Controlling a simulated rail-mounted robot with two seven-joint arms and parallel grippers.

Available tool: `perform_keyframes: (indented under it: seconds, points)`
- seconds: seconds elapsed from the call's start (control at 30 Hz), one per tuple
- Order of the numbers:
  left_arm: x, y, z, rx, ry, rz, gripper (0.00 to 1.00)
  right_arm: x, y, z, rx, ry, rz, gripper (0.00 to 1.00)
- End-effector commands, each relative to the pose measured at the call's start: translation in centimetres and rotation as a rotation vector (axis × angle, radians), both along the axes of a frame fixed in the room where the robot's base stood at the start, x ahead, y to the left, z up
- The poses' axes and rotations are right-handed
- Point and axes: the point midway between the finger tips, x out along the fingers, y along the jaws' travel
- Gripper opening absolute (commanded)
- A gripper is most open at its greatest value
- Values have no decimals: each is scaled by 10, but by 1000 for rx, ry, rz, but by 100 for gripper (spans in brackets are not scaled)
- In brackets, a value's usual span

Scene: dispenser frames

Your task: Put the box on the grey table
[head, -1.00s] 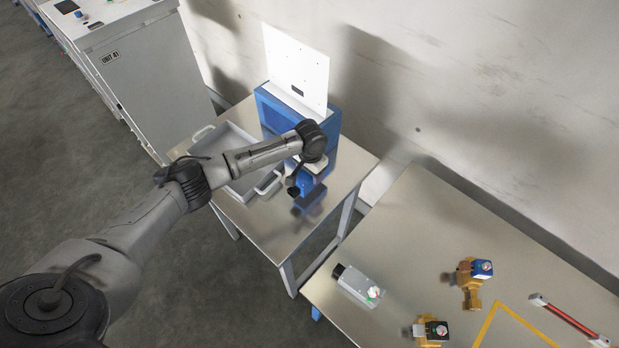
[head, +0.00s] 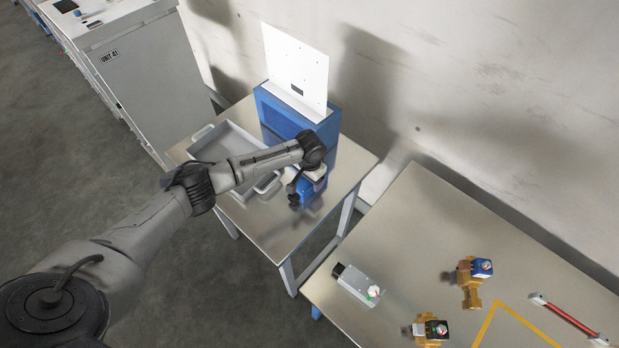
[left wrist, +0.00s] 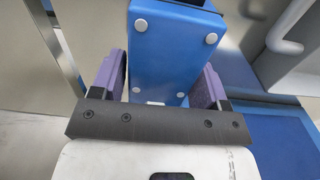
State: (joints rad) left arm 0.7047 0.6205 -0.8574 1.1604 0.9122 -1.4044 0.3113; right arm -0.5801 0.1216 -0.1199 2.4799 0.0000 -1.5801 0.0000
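A small blue box (head: 309,189) with a black part at its front left shows at the front of the blue dispenser frame (head: 329,125), over the metal table (head: 270,235). In the left wrist view the box (left wrist: 172,58) shows a blue face with white round feet. My left gripper (head: 311,181) is at the box, and its purple fingers (left wrist: 158,88) stand on both sides of it, shut on it. The arm partly hides the box in the head view. I cannot tell whether the box touches the table. My right gripper is not in view.
A grey tray (head: 205,151) with handles sits left of the dispenser. A second metal table (head: 420,235) at the right bears a grey device (head: 357,285), two brass valves (head: 472,282) and a red bar (head: 567,318). Its back left part is clear.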

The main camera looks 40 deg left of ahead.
Motion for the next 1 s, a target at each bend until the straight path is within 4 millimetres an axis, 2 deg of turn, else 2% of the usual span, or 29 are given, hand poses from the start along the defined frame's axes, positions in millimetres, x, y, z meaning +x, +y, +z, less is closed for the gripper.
perform_keyframes:
  seconds: [0.03,0.13,0.47,0.57,1.0]
  points:
    - [0,0,0,0,0,0,74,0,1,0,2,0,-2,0]
    - [0,0,0,0,1,0,83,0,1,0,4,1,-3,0]
    - [0,1,5,1,0,1,84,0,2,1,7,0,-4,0]
    - [0,1,16,0,-2,1,84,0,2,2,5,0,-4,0]
    - [0,1,94,1,-1,0,84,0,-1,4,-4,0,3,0]
